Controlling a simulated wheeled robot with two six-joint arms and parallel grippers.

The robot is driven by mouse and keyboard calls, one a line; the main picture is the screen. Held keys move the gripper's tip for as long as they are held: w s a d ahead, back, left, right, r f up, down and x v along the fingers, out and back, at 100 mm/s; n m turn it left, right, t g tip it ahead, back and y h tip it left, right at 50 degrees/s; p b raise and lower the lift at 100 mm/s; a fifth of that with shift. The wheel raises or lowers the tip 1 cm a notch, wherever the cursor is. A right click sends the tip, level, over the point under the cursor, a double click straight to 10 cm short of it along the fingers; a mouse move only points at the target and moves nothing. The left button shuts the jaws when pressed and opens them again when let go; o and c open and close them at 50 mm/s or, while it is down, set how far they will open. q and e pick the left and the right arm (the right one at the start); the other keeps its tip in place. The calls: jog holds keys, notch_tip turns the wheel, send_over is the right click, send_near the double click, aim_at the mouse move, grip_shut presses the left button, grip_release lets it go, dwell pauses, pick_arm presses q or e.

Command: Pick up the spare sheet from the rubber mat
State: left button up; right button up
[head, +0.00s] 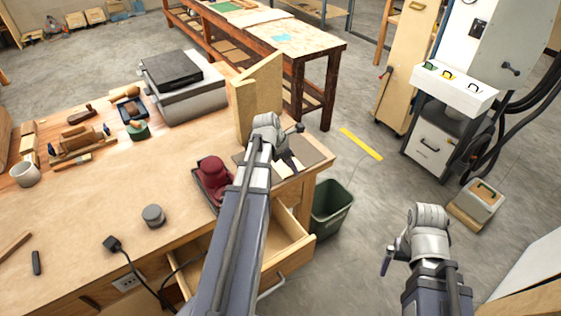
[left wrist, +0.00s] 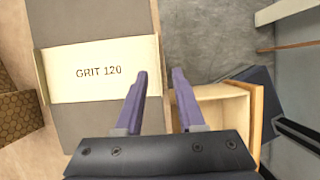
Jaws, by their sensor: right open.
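The spare sheet (left wrist: 100,70) is a cream strip printed "GRIT 120". It lies flat across the grey rubber mat (left wrist: 90,20) in the left wrist view. In the head view the mat (head: 312,152) lies at the bench's right end, partly hidden by my left arm. My left gripper (left wrist: 160,76) is open and empty. Its fingers are apart at the sheet's right end, one near that edge and the other over the drawer side; I cannot tell the height. It also shows in the head view (head: 291,164). My right gripper (head: 387,262) is open, over the floor, away from the bench.
An angled wooden board (head: 262,90) stands just behind the mat. A dark tray with a red sander (head: 211,170) is left of my left arm. An open drawer (head: 285,250) juts from the bench front, beside a green bin (head: 330,210). The bench middle is mostly clear.

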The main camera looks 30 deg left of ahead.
pick_arm(q)
jog(key=b+x, duration=0.2)
jog(key=x, duration=0.1)
jog(key=shift+f, duration=0.2)
jog(key=shift+r, duration=0.1)
grip_shut()
dwell(0.3)
